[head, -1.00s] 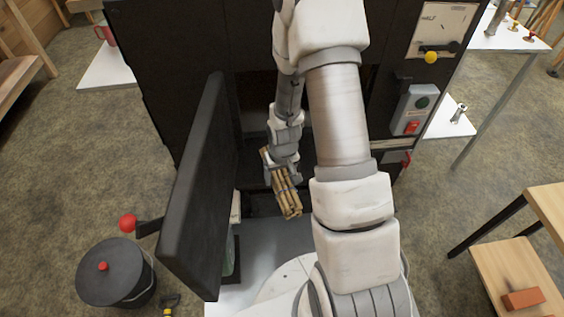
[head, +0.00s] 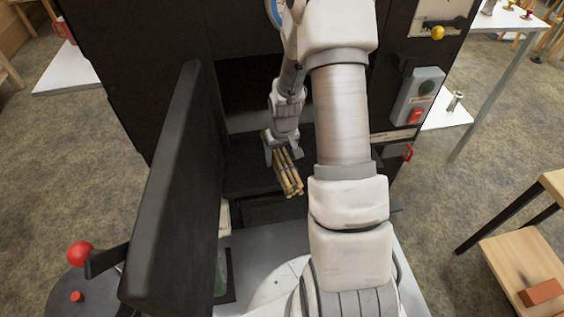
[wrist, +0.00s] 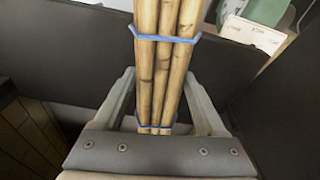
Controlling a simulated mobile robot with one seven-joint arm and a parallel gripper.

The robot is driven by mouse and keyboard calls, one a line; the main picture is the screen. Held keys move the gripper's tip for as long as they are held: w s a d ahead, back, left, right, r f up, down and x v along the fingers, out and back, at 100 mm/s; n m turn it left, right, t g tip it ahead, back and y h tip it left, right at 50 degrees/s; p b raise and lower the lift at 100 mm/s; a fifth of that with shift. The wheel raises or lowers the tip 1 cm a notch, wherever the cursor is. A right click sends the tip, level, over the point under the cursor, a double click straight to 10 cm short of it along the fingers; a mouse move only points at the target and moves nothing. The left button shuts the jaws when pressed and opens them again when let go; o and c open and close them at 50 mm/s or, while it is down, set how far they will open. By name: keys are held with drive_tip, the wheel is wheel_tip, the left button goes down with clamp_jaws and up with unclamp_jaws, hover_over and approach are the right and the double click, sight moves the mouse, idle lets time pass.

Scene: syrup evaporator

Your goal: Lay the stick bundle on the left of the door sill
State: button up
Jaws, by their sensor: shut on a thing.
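The stick bundle (head: 288,174) is a bunch of tan sticks tied with blue bands. My gripper (head: 283,152) is shut on it and holds it in front of the dark firebox opening. In the wrist view the bundle (wrist: 164,60) runs up between the two fingers, with both blue bands showing. The door sill (head: 255,208) seems to be the dark ledge below the opening; the bundle hangs over or near it, and I cannot tell whether they touch. The black door (head: 168,190) stands open on the left.
The door's handle has a red ball (head: 80,254). A black lidded bucket (head: 75,290) stands on the floor at lower left. A grey switch box (head: 418,97) is on the right of the stove front. A wooden table with an orange block (head: 541,291) is at lower right.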

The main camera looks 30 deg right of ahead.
drive_tip(key=shift+w+d+f+b, duration=0.3)
drive_tip(key=shift+w+f+b, duration=0.25)
drive_tip(key=shift+w, duration=0.5)
drive_tip(key=shift+w+d+f+b, duration=0.3)
drive_tip(key=shift+w+f, duration=0.4)
drive_tip(key=shift+w, duration=0.35)
drive_tip(key=shift+w+d+f+b, duration=0.3)
drive_tip(key=shift+w+f+b, duration=0.25)
drive_tip(key=shift+w, duration=0.5)
drive_tip(key=shift+f, duration=0.1)
drive_tip(key=o, duration=1.5)
drive_tip(key=shift+c, duration=0.2)
